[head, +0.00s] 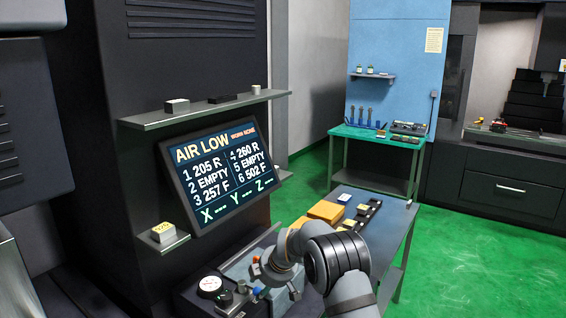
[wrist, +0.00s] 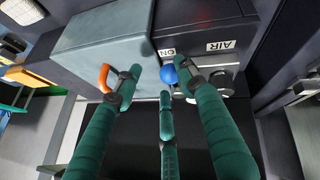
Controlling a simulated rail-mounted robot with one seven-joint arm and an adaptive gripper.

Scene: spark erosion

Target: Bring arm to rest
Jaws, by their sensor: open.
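My arm (head: 335,262) reaches from the bottom of the head view toward the low panel under the screen. My gripper (wrist: 158,84) shows in the wrist view as three green fingers spread apart, open and holding nothing. A blue ball knob (wrist: 168,74) shows between the fingertips, in front of a panel with ON and AIR labels. I cannot tell whether a finger touches it. In the head view, the fingers are small and partly hidden by my wrist.
The tilted screen (head: 216,168) reads AIR LOW. A round gauge (head: 209,287) is left of my wrist. A grey bench (head: 389,229) with an orange box (head: 326,211) lies behind my arm. A shelf (head: 205,108) juts out above the screen. Green floor (head: 470,262) is open at right.

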